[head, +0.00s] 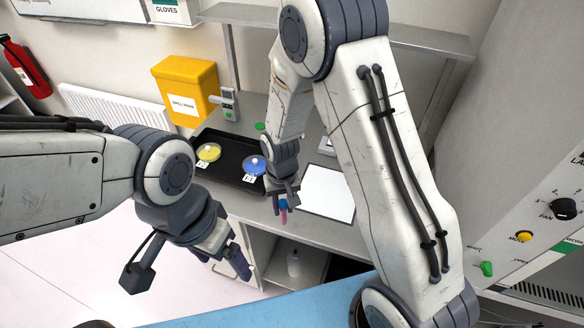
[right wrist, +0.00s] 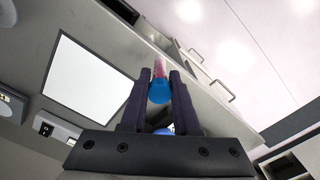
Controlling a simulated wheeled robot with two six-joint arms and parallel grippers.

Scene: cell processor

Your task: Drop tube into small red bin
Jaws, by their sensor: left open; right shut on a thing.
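The tube (head: 283,213) has a blue cap and a pink-red body. In the right wrist view the tube (right wrist: 159,70) sits between the two dark fingers of my right gripper (right wrist: 160,95), with its blue cap (right wrist: 160,92) toward the gripper. My right gripper (head: 281,196) is shut on it near the front edge of the grey counter, to the left of the white square. My left gripper (head: 240,266) is open and empty, lower left of the counter, in front of the cabinet. I see no small red bin in either view.
A black tray (head: 229,163) on the counter holds a yellow dish (head: 208,152) and a blue dish (head: 254,165). A yellow bin (head: 184,88) hangs at the back. A white square (head: 328,193) lies on the counter. A control panel (head: 535,225) stands at the right.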

